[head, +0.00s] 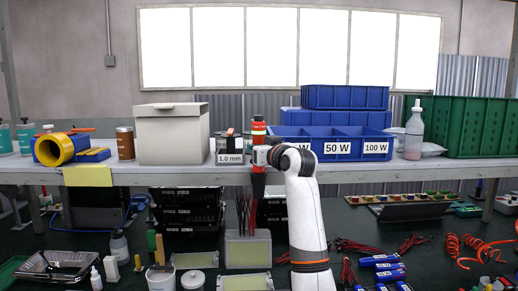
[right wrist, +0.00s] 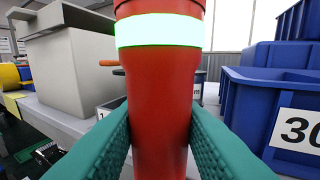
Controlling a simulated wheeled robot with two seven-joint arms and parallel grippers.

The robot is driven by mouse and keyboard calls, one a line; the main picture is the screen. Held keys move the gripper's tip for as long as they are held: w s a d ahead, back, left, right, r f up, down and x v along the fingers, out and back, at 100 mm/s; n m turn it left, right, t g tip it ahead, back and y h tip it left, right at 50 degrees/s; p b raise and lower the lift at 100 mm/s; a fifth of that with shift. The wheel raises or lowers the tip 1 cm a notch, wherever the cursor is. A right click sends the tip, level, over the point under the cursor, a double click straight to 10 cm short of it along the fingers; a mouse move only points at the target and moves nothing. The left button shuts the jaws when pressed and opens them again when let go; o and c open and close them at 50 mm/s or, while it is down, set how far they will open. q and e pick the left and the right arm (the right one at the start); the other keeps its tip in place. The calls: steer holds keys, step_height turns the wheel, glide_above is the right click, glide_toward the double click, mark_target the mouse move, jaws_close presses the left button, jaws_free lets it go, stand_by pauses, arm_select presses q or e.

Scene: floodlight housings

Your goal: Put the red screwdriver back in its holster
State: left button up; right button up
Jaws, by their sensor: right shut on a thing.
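The red screwdriver (head: 258,128) stands upright at the shelf's front edge, its thick red handle banded in white. My right gripper (head: 261,157) is shut on its handle. In the right wrist view the screwdriver (right wrist: 160,85) fills the middle, between the two teal finger pads of my right gripper (right wrist: 160,125). Its lower end is out of frame there. In the head view a dark shape (head: 258,187) shows directly below the handle, under the shelf edge; I cannot tell whether it is the holster or whether the screwdriver is in it. My left gripper is out of view.
A box labelled 1.0 mm (head: 230,157) and a grey lidded box (head: 172,135) stand left of the screwdriver. Blue bins (head: 337,150) stand close on the right. Dark trays (head: 187,208) and black stalks (head: 243,212) are below the shelf.

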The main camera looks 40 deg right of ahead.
steer(key=o, duration=1.1)
steer(key=shift+r, duration=0.1)
steer(key=shift+o, duration=0.2)
steer(key=shift+s, duration=0.1)
steer(key=shift+s+a+f+b, duration=0.1)
steer(key=shift+s+f+b, duration=0.15)
steer(key=shift+s, duration=0.2)
steer(key=b+v, duration=0.3)
steer(key=v, duration=0.8)
steer(key=shift+r+b, duration=0.2)
steer(key=shift+b, duration=0.15)
steer(key=shift+a+f, duration=0.1)
